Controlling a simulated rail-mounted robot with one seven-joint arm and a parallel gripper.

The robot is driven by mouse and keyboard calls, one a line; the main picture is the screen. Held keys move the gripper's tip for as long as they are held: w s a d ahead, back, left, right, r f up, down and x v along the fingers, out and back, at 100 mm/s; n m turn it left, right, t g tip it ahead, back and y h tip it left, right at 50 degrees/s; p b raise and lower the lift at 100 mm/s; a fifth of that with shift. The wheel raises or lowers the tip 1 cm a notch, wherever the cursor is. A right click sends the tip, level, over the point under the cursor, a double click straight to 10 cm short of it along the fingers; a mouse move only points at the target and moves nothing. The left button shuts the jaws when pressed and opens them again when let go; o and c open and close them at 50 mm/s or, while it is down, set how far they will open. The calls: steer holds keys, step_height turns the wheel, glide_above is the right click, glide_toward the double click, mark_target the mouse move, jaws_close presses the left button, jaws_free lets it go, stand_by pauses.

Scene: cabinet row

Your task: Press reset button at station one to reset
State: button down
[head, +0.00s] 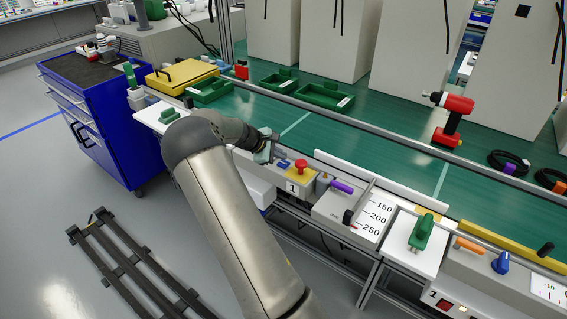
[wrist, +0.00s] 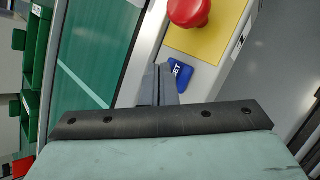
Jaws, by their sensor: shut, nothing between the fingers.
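The station one box (head: 292,186) is grey, with a white "1" label. On its yellow plate stands a red mushroom button (head: 300,167); this red button (wrist: 188,10) is also at the top of the wrist view. The blue reset button (head: 284,163) sits left of the red one. In the wrist view, the blue button (wrist: 181,74), with letters "ET" showing, lies just right of my fingertips and is partly hidden by them. My gripper (head: 271,153) is shut and empty, close beside the blue button. I cannot tell whether it touches.
Right of the box are a purple handle (head: 342,186) and a scale panel (head: 372,218). Green trays (head: 325,95) lie on the green bench behind a metal rail. A red power tool (head: 453,115) stands further right. A blue tool cabinet (head: 90,115) is at left.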

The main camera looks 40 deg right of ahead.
mark_target(280, 164)
steer(key=shift+r+p, duration=1.65)
steer(key=shift+r, duration=0.95)
steer(key=shift+f, duration=0.1)
steer(key=s+a+r+m+y, duration=0.1)
steer(key=s+a+r+y, duration=0.15)
steer(key=a, duration=0.25)
steer(key=s+a+r+m+y+p, duration=0.1)
steer(key=s+a+r+m, duration=0.1)
steer(key=s+a, duration=0.25)
steer(key=s+a+r+m+y, duration=0.1)
steer(key=s+a+r+y, duration=0.15)
steer(key=a, duration=0.35)
steer(key=s+a+r+m+y, duration=0.1)
steer(key=s+a+r, duration=0.1)
steer(key=s+a, duration=0.8)
steer(key=s+a+r+m+t+y+p, duration=0.1)
steer(key=s+a+r+m+y, duration=0.1)
steer(key=s+a, duration=0.8)
steer(key=s, duration=0.3)
steer(key=shift+r+t, duration=0.2)
steer(key=shift+t, duration=0.1)
steer(key=shift+s+a, duration=0.1)
